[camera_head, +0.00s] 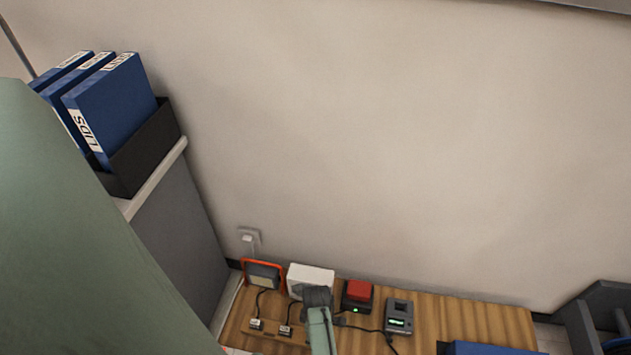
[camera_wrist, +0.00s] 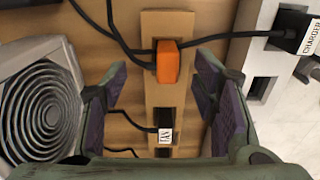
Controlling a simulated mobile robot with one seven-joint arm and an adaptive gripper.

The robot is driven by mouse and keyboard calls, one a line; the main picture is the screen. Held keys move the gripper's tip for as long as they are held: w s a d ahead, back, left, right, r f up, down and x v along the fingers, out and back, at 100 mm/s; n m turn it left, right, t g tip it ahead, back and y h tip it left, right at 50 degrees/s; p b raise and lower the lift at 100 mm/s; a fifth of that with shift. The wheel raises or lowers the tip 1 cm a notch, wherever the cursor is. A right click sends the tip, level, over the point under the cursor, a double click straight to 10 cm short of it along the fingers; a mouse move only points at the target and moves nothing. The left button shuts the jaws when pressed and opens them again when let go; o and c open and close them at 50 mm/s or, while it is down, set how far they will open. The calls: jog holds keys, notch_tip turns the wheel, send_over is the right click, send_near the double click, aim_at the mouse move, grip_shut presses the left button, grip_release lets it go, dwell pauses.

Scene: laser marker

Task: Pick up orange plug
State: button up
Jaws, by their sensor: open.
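In the wrist view the orange plug (camera_wrist: 168,60) sits in a tan wooden-looking power strip (camera_wrist: 159,95), with black cables running up to it. My gripper (camera_wrist: 163,72) is open, its two dark-padded fingers apart to the left and right of the plug, with nothing between the pads visibly gripped. A black plug with a white label, seemingly "FAN" (camera_wrist: 165,126), sits lower on the strip, between the fingers. In the head view my gripper (camera_head: 317,298) is over the wooden table, and the orange plug is hidden there.
A fan (camera_wrist: 40,110) is left of my fingers and a black plug labelled "CHARGER" (camera_wrist: 296,32) is at the right. In the head view an orange-framed lamp (camera_head: 263,262), a red-topped box (camera_head: 359,290) and a grey device (camera_head: 399,308) stand on the table (camera_head: 470,313) near the wall.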

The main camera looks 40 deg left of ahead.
jog(key=shift+f, duration=1.45)
jog(key=shift+c, duration=0.4)
grip_shut()
